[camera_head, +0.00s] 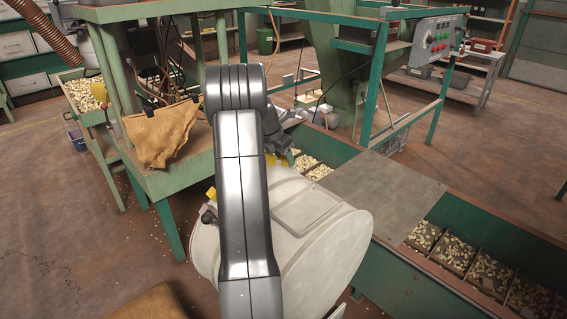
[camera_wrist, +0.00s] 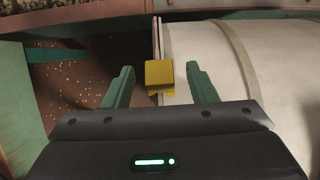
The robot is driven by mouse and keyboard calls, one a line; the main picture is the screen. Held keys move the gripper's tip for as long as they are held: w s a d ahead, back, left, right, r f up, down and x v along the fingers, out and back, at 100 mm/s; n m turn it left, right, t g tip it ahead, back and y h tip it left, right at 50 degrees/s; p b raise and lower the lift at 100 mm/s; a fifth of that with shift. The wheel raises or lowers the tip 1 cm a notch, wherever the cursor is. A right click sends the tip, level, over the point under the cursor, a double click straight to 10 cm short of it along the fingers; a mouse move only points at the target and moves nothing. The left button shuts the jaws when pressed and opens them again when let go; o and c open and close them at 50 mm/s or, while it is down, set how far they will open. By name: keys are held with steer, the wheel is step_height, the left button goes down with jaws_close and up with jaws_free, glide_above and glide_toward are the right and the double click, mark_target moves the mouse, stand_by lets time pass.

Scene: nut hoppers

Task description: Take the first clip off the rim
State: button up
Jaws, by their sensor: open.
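A yellow clip (camera_wrist: 159,73) sits on the rim of a pale drum (camera_wrist: 205,60) in the wrist view. My gripper (camera_wrist: 160,68) is open, with one green finger to each side of the clip and visible gaps between them. In the head view the drum (camera_head: 315,235) lies partly behind my arm. A yellow patch (camera_head: 272,160) beside my gripper's end looks like this clip, and another yellow clip (camera_head: 211,193) shows at the drum's left edge. My fingertips are hidden there.
Green hoppers with nuts (camera_head: 480,270) run along the right, partly under a flat cover (camera_head: 375,190). Open floor shows at far left and right.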

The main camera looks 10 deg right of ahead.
steer(key=c, duration=1.1)
steer(key=shift+o, duration=0.2)
